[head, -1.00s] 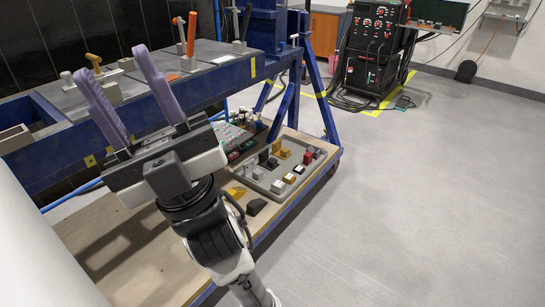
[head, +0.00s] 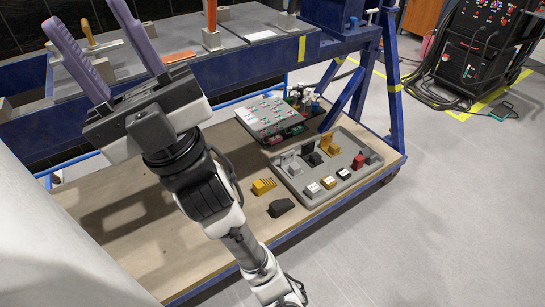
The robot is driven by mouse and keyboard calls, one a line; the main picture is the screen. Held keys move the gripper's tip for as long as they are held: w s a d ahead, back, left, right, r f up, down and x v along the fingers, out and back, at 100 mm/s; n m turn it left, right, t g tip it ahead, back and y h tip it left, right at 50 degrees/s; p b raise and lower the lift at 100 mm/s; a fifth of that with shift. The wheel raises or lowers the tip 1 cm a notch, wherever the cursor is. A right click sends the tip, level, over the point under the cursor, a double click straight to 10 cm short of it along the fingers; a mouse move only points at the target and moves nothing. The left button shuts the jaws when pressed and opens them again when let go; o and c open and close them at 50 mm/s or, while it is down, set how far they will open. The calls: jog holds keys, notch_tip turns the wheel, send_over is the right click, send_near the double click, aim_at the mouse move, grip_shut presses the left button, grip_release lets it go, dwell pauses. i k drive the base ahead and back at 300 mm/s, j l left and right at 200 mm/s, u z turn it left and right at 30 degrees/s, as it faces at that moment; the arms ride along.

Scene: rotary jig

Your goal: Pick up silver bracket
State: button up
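A silver-grey bracket (head: 290,163) with an upright plate appears to stand at the left end of a grey tray (head: 292,192). Another grey piece (head: 372,157) sits at the tray's right end; I cannot tell its exact shape. The tray lies on the wooden lower shelf. My gripper (head: 84,18) is at the upper left of the head view, its two purple fingers pointing up and apart with nothing between them. It is open and well away from the tray.
The tray also holds black, yellow, white-topped and red pieces. A yellow part (head: 264,186) and a black part (head: 281,208) lie on the wooden shelf (head: 225,235). A panel with small parts (head: 272,117) stands behind. A blue beam (head: 240,70) and leg (head: 390,85) overhang the shelf.

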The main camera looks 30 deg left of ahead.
aim_at(292, 169)
jog(key=i+l+u, duration=0.25)
jog(key=u, duration=0.15)
jog(key=i+l+u, duration=0.5)
jog(key=l+u, duration=0.3)
jog(key=i+l+u, duration=0.15)
jog(key=l+u, duration=0.7)
jog(key=l, duration=0.6)
jog(key=k+l+u, duration=0.2)
jog(key=l, duration=0.65)
jog(key=i, duration=1.05)
